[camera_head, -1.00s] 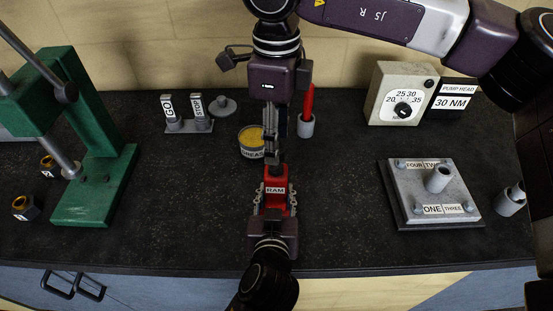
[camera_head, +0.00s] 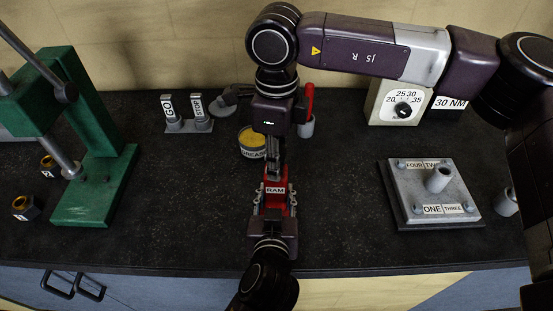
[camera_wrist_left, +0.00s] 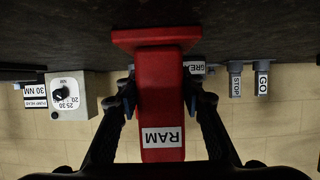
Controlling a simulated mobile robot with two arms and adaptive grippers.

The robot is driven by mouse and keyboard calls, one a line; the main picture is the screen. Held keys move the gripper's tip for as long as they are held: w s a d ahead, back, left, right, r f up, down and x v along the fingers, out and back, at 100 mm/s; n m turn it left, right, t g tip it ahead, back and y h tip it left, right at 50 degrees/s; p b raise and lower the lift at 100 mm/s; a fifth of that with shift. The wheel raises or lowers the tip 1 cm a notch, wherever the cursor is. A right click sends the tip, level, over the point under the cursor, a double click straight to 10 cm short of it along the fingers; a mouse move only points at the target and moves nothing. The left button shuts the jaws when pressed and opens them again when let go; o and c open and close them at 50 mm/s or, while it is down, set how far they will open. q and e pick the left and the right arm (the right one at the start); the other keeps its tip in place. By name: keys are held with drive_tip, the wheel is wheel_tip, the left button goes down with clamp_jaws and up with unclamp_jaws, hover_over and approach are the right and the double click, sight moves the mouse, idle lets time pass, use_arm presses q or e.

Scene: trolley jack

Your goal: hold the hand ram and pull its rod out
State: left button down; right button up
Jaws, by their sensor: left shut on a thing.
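The hand ram (camera_head: 275,190) is a red block with a white RAM label, near the front middle of the bench. It also shows large in the left wrist view (camera_wrist_left: 162,90), with a wider red plate at its end on the dark bench side. My left gripper (camera_head: 274,205) comes from the front edge and is shut on the ram, one finger on each side. My right gripper (camera_head: 272,158) comes down from the back, its fingers at the ram's far end. Those fingers look close together; whether they grip the rod cannot be seen. The rod is hidden.
A grease tin (camera_head: 250,142) stands just left of my right gripper, and a red-handled tool in a cup (camera_head: 307,125) just right. A green press (camera_head: 95,165) is at left, GO and STOP levers (camera_head: 187,125) behind. A bolted plate (camera_head: 410,200) and dial box (camera_head: 385,100) are at right.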

clamp_jaws()
use_arm(q)
drive_tip(key=shift+f, duration=0.2)
use_arm(e)
wheel_tip(320, 180, up, 10)
drive_tip(key=shift+f, duration=0.1)
use_arm(q)
drive_tip(key=shift+f, duration=0.1)
use_arm(e)
drive_tip(key=shift+w, duration=0.15)
use_arm(q)
drive_tip(key=shift+w, duration=0.1)
use_arm(e)
drive_tip(key=shift+o, duration=2.1)
unclamp_jaws()
drive_tip(key=o, duration=0.3)
drive_tip(key=shift+f, duration=0.1)
